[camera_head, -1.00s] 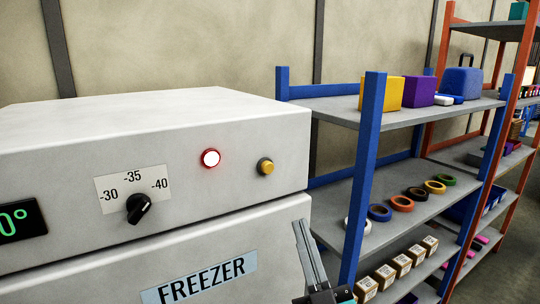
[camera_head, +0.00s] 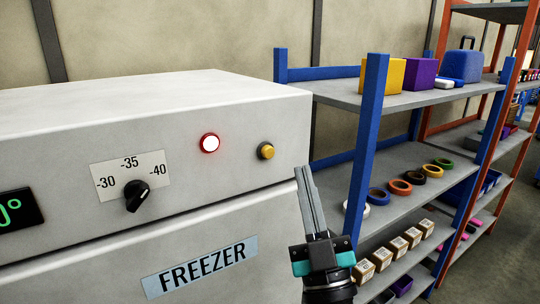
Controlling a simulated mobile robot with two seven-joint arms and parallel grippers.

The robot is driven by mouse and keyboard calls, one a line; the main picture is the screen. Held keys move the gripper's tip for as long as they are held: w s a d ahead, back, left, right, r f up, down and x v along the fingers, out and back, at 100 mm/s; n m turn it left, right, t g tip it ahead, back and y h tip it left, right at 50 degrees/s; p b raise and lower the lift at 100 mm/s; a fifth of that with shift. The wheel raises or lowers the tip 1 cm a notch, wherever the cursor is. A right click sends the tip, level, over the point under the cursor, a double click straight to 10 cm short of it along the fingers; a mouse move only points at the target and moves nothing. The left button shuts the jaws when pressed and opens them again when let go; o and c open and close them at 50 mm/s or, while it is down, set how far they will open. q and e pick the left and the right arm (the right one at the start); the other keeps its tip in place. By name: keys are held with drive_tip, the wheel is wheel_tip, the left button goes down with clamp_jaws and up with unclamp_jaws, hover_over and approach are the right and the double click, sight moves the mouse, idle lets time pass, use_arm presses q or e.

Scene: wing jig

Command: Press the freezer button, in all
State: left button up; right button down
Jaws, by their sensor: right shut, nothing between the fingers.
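The white freezer (camera_head: 60,115) fills the left of the head view, with a FREEZER label (camera_head: 200,266) on its front. Its yellow round button (camera_head: 266,151) sits near the right end of the upper panel. A red-ringed lamp (camera_head: 209,143), glowing white, is left of the button. A black knob (camera_head: 137,196) on a temperature scale is further left. My right gripper (camera_head: 299,171) is shut and empty, pointing up at the freezer's right edge. Its tips are right of and a little below the button, apart from it in the picture. My left gripper is not in view.
A blue-post shelf rack (camera_head: 366,150) stands right of the freezer, behind my gripper, holding tape rolls (camera_head: 400,187), small boxes (camera_head: 397,245) and a yellow block (camera_head: 382,76). An orange-post rack (camera_head: 520,60) stands further right. A green display (camera_head: 15,210) is at the left edge.

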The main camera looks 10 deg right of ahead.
sight(268, 152)
drive_tip(key=shift+w+a+b, duration=0.15)
drive_tip(key=shift+w+a, duration=0.2)
drive_tip(key=shift+w, duration=0.6)
drive_tip(key=shift+w+a+b, duration=0.1)
drive_tip(key=shift+w+a, duration=0.25)
drive_tip(key=shift+w, duration=0.55)
drive_tip(key=shift+w+a+b, duration=0.15)
drive_tip(key=shift+w+a, duration=0.2)
drive_tip(key=shift+w, duration=0.6)
drive_tip(key=shift+w, duration=0.1)
drive_tip(key=shift+w+a, duration=0.1)
drive_tip(key=shift+w, duration=0.2)
drive_tip(key=shift+w+a, duration=0.15)
drive_tip(key=shift+w, duration=0.3)
idle(0.4)
drive_tip(key=shift+s, duration=0.15)
drive_tip(key=shift+s+d+p, duration=0.3)
drive_tip(key=shift+s+p, duration=0.2)
drive_tip(key=shift+s, duration=0.2)
